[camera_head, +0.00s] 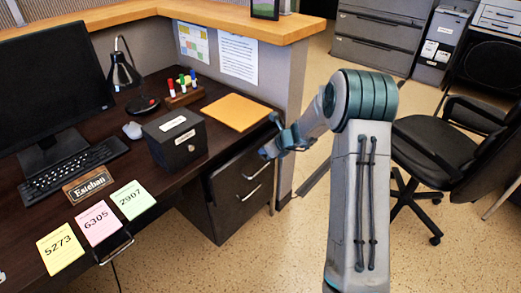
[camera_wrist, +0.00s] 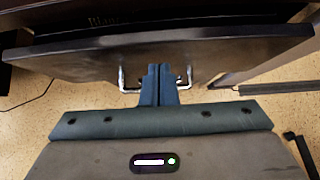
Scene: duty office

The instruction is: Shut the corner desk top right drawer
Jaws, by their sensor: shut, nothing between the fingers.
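The corner desk's top right drawer (camera_head: 232,172) is in the dark pedestal under the desk top. It appears partly pulled out: in the wrist view a dark gap shows behind the top edge of its front (camera_wrist: 225,45). Its silver handle (camera_head: 258,168) also shows in the wrist view (camera_wrist: 123,80), with its middle hidden by my fingers. My gripper (camera_head: 265,153) is shut and empty at the drawer front. In the wrist view my fingertips (camera_wrist: 159,72) are together, between the two ends of the handle. I cannot tell whether they touch the front.
A second handle (camera_head: 250,193) sits lower on the pedestal. The desk top holds a black box (camera_head: 176,140), an orange folder (camera_head: 236,112) and a keyboard (camera_head: 75,165). A partition (camera_head: 290,90) stands behind the drawer; an office chair (camera_head: 435,150) is at right. Front floor is clear.

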